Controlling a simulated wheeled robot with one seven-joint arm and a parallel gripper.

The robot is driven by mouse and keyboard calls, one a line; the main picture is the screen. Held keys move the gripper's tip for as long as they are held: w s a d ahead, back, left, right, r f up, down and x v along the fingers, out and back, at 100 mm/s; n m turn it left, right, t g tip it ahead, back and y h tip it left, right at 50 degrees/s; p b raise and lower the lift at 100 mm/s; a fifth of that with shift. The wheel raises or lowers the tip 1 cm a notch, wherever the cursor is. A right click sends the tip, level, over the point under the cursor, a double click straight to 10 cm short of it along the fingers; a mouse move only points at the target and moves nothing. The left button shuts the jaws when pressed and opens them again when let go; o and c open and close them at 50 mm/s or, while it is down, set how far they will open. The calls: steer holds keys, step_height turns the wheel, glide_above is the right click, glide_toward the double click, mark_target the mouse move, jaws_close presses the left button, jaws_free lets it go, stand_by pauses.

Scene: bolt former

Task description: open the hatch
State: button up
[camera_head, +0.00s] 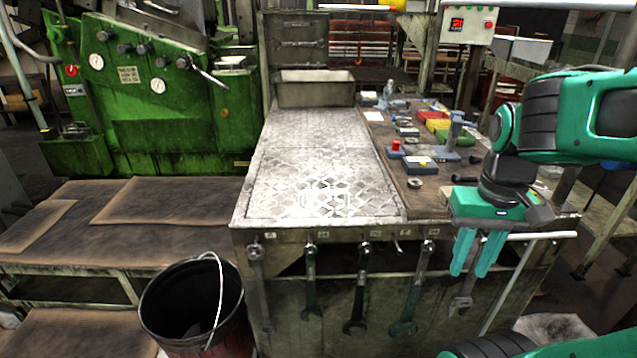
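No part in view is plainly marked as a hatch. The bench has a worn, pale metal patterned plate (315,165) lying flat on its top, and I cannot tell whether this is the hatch. My gripper (470,274) hangs at the front right edge of the bench, with its teal fingers pointing down. The fingers are a little apart, with nothing seen between them. A wrench (463,303) hangs on the bench front just below and behind the fingers. A pale rod (535,236) runs sideways just right of the fingers; I cannot tell if they touch it.
Several wrenches (412,295) hang along the bench front. A dark bucket (190,308) stands at the lower left. Small parts and boxes (438,126) crowd the bench's right side. A green machine (150,90) stands at the back left. The patterned plate is clear.

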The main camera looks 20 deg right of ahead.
steer(key=w+a+r+n, duration=0.1)
steer(key=w+r+n, duration=0.35)
steer(key=w, duration=0.35)
steer(key=n+t, duration=0.2)
steer(key=n, duration=1.3)
glide_toward(320, 192)
steer(key=shift+h, duration=0.3)
steer(key=f, duration=0.2)
steer(key=w+f, duration=0.1)
steer(key=f, duration=0.4)
steer(key=shift+w+f, duration=0.1)
steer(key=shift+w, duration=0.25)
jaws_close()
